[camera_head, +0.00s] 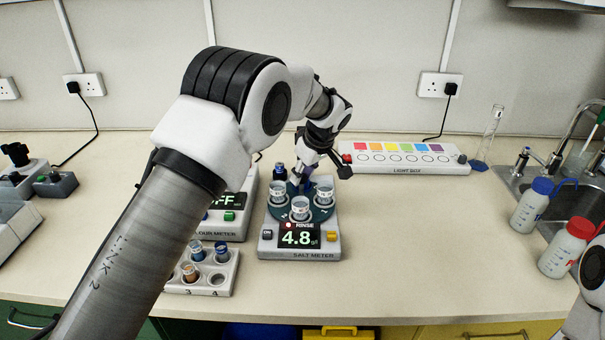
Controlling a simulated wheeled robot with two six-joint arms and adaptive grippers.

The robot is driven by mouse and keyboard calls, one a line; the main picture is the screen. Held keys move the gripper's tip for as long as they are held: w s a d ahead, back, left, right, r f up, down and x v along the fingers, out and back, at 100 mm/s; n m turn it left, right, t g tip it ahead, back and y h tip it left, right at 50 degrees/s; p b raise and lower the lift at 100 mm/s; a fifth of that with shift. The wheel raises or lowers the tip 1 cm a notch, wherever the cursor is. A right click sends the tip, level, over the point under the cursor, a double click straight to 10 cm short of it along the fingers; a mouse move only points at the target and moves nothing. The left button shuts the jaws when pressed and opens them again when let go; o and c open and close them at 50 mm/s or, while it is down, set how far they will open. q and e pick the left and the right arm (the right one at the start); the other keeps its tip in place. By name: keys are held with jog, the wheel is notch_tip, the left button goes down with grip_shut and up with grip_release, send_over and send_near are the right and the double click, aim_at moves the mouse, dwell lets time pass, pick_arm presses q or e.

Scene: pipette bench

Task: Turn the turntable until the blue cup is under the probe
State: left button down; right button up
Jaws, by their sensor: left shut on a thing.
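The turntable (282,213) is a dark teal disc on the white salt meter (267,245), whose display reads RINSE and 4.8. Three pale cups show on it: a left cup (277,193), a front cup (300,208) and a right cup (324,196). I cannot tell which one is the blue cup. My left gripper (308,181) reaches down over the rear of the turntable. It is shut on a small purple-blue part there, seemingly of the turntable, and partly hides it. The probe cannot be told apart clearly. My right gripper is out of view.
The colour meter (232,228) stands close on the left, with a vial rack (225,281) in front. A light box (405,158) lies behind right. Two bottles, blue-capped (530,208) and red-capped (566,250), stand by the sink (525,172). The bench right of the salt meter is clear.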

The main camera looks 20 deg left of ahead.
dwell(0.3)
pick_arm(q)
jog(key=c, duration=0.9)
grip_release()
jog(key=shift+o, duration=0.2)
jog(key=shift+d, duration=0.1)
jog(key=v, duration=1.2)
